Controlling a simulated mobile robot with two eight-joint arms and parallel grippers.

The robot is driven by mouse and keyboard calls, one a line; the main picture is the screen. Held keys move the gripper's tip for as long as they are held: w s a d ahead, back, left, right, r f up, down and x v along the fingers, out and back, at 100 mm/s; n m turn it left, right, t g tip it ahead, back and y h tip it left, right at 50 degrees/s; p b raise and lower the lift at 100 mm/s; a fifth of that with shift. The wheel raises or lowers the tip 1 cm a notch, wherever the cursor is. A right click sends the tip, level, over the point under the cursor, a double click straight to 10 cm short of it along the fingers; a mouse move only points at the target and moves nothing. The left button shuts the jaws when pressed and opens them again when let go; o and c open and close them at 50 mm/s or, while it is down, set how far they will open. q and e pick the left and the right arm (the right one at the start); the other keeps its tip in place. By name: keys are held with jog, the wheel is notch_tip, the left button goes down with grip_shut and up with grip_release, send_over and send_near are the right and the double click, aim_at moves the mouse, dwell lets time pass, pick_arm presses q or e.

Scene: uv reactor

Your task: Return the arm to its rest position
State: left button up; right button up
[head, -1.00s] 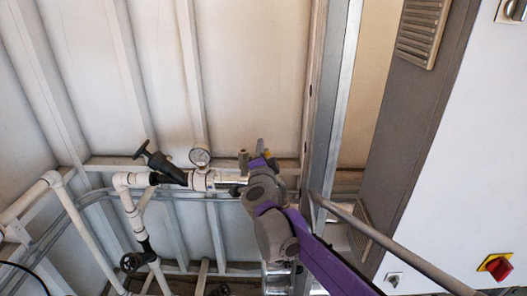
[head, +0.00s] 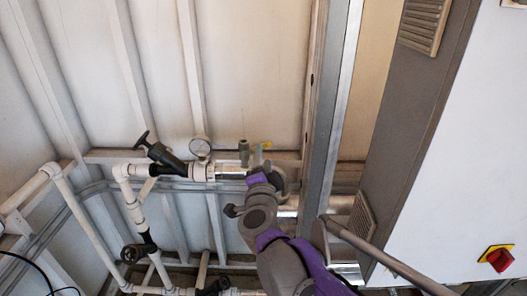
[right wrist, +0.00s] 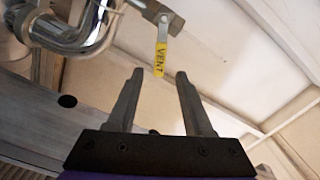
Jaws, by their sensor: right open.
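My right arm, purple and grey, reaches up from the bottom centre in the head view. Its right gripper (right wrist: 157,95) shows in the right wrist view with two grey fingers apart and nothing between them. A yellow-handled vent valve (right wrist: 162,50), labelled VENT, lies just beyond the fingertips, apart from them. In the head view the valve's yellow handle (head: 265,144) is just above the end of the right arm. My left gripper is not in view.
A pressure gauge (head: 200,146) and a black-handled valve (head: 158,152) sit on the white piping to the left. A metal post (head: 335,100) stands close right of the arm. A white cabinet (head: 455,170) with a red switch (head: 498,257) fills the right side.

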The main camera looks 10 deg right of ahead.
jog(key=shift+s+a, duration=0.1)
jog(key=shift+s, duration=0.5)
jog(key=s+a+f+n+g+y+p, duration=0.25)
jog(key=s+f+n+y, duration=0.4)
jog(key=s+n, duration=0.4)
jog(key=s+d+f+n+g+h, duration=0.1)
jog(key=s+d+f+g, duration=0.2)
jog(key=s+f, duration=0.2)
jog(key=s+d+f+n+g+h, duration=0.1)
jog(key=s+d+f+n+g, duration=0.1)
jog(key=s+f, duration=0.4)
jog(key=s+d+f+n+g+h+p, duration=0.1)
jog(key=s+d+f+g, duration=0.3)
jog(key=s+f, duration=0.2)
jog(key=shift+s+d+n+g, duration=0.25)
jog(key=shift+s+n+g, duration=0.1)
jog(key=shift+s, duration=0.8)
